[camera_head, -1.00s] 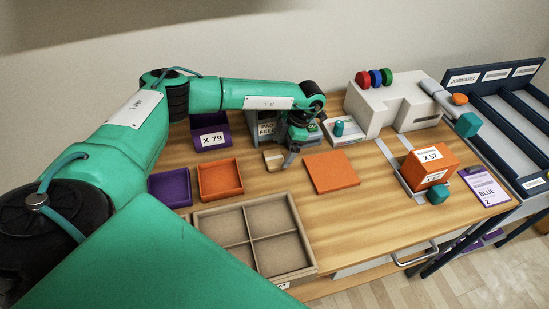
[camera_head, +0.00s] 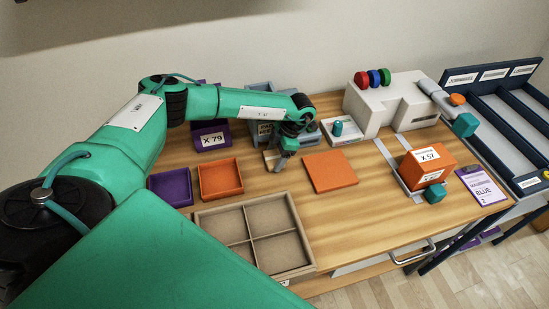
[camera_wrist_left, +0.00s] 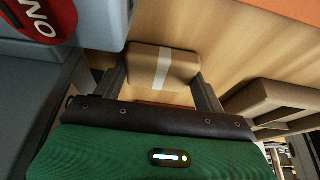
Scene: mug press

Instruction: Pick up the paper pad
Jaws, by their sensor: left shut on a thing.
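The paper pad is a small tan block with a pale band across it, between the fingers in the left wrist view (camera_wrist_left: 164,70). In the head view only part of the pad (camera_head: 269,159) shows beside the fingers, on or just above the wooden table in front of the grey pad feeder (camera_head: 258,112). My left gripper (camera_head: 278,162) reaches down from the left and is shut on the pad, a finger on each side in the wrist view (camera_wrist_left: 162,88). My right gripper is not in view.
An orange flat plate (camera_head: 330,171) lies right of the pad. An orange tray (camera_head: 221,190) and a divided tan tray (camera_head: 315,268) are near it. A white press (camera_head: 408,105) stands behind right. A purple bin (camera_head: 210,138) is at the left.

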